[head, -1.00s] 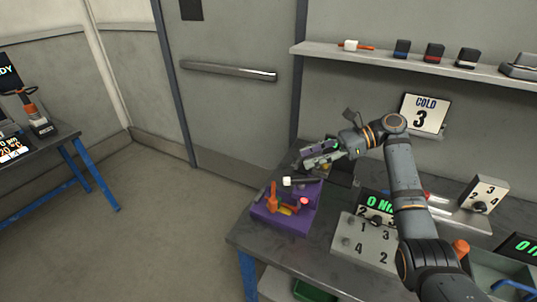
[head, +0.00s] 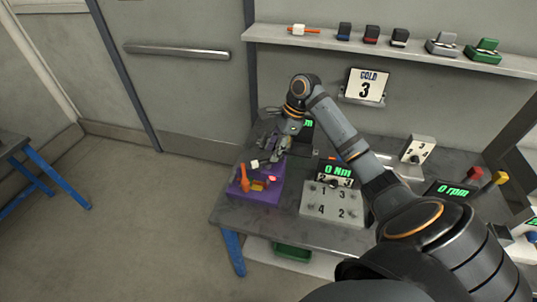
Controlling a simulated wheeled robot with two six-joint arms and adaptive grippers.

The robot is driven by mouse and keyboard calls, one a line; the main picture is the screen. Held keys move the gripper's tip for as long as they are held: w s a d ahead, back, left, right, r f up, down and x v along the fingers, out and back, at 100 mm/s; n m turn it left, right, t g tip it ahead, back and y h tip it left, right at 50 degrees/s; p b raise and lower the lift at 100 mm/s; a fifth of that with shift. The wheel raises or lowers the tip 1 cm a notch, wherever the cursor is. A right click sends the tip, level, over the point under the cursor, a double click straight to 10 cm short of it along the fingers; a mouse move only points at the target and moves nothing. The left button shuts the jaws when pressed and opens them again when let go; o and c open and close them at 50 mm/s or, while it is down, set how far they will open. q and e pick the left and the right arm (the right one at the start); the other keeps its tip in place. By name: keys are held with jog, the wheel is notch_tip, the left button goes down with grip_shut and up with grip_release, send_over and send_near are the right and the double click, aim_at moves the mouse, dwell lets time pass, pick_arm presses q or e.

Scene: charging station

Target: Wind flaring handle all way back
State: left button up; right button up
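A purple fixture (head: 264,196) sits at the left end of the bench. It carries an upright orange lever (head: 244,177), a yellow-orange block (head: 257,185) and a small pink-red part (head: 272,179). A white knob (head: 255,164) shows above the fixture, at the end of a dark handle bar mostly hidden by my gripper. My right gripper (head: 270,155) points down just above the fixture, beside the white knob. Its fingers are small and dark, so I cannot tell if they touch the handle or are open. My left gripper is not in view.
A grey numbered panel (head: 331,204) with a "0 Nm" display (head: 334,171) stands right of the fixture. A shelf (head: 400,51) runs above. Floor (head: 150,235) left of the bench is clear.

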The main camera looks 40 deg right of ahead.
aim_at(268, 160)
jog(key=shift+x, duration=1.75)
grip_shut()
